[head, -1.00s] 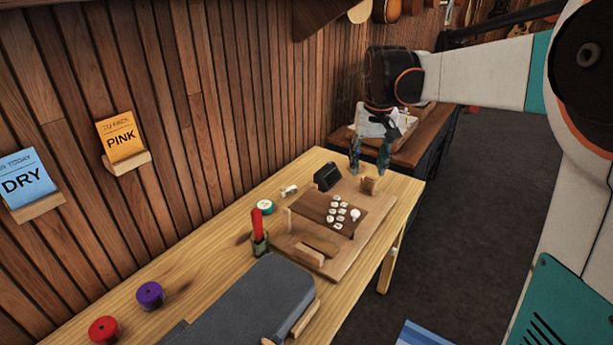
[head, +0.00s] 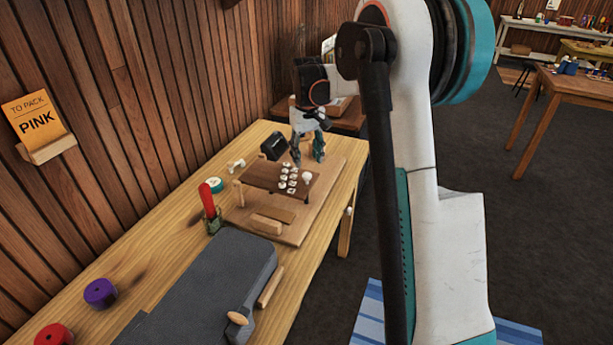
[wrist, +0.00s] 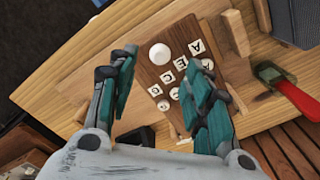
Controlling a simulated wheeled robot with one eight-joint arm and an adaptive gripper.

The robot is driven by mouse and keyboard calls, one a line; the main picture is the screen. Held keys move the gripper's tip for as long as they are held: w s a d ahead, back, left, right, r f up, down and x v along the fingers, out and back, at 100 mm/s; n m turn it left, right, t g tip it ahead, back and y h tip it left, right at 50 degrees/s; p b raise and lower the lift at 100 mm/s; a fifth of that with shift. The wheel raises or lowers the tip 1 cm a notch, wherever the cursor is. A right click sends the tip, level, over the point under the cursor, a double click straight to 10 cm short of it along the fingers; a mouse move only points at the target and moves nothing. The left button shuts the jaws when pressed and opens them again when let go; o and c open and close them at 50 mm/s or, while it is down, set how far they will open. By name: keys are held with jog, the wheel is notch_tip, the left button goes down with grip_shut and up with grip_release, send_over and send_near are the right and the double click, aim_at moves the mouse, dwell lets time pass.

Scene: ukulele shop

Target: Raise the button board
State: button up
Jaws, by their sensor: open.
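The button board is a dark brown wooden board (head: 262,176) with several white lettered buttons and a round white knob (head: 307,177) near one edge. It sits over a lighter wooden base (head: 301,218) on the workbench. My gripper (head: 308,153) is above the far side of the board, pointing down. In the wrist view my gripper (wrist: 160,80) has its teal fingers spread, with nothing held between them. The left finger is clear of the buttons; the right one overlaps some of them in view.
A red-handled tool (head: 208,201) stands in a small holder left of the board. A black block (head: 274,147) is behind it. A grey case (head: 215,285) lies in front.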

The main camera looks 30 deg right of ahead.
aim_at(307, 173)
notch_tip(307, 173, down, 6)
jog(key=shift+f+b, duration=0.2)
jog(key=shift+b, duration=0.7)
grip_shut()
